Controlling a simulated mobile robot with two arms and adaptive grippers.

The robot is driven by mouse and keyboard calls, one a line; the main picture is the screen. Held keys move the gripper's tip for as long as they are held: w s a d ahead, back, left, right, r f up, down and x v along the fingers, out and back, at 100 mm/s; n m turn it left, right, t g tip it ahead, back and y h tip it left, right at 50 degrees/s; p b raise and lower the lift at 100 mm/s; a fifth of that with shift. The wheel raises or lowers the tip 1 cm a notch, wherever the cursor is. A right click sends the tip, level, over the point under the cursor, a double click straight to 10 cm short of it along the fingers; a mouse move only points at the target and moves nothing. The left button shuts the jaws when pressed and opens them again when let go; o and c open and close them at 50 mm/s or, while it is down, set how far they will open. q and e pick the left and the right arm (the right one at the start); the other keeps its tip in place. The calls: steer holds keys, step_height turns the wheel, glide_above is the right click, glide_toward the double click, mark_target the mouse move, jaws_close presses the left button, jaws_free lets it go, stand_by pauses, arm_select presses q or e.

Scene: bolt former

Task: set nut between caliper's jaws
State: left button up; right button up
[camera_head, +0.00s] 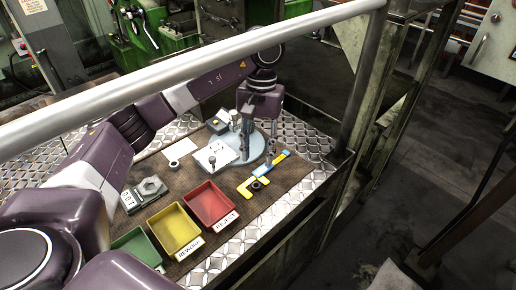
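The caliper, yellow with a blue section (280,161), lies on the brown mat at the right. Its yellow jaw end (246,188) points to the lower left. A small dark ring-shaped nut (256,186) sits at the yellow jaws; at this size I cannot tell whether it is between them or touching them. My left gripper (245,155) points down over the pale round plate, up and to the left of the caliper. It is apart from the nut. Its fingers are too small and dark to tell whether they are open or shut. My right gripper is not in view.
A green bin (135,246), a yellow bin (173,228) and a red bin (209,204) line the front. A white block (215,156) with an upright pin stands beside the round plate (257,147). A grey block with a hexagonal piece (152,187) is left. A metal rail (190,58) crosses the view.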

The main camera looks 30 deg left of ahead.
arm_select(q)
steer(key=shift+w+a+r, duration=0.1)
steer(key=shift+w+r, duration=0.05)
steer(key=shift+r, duration=1.1)
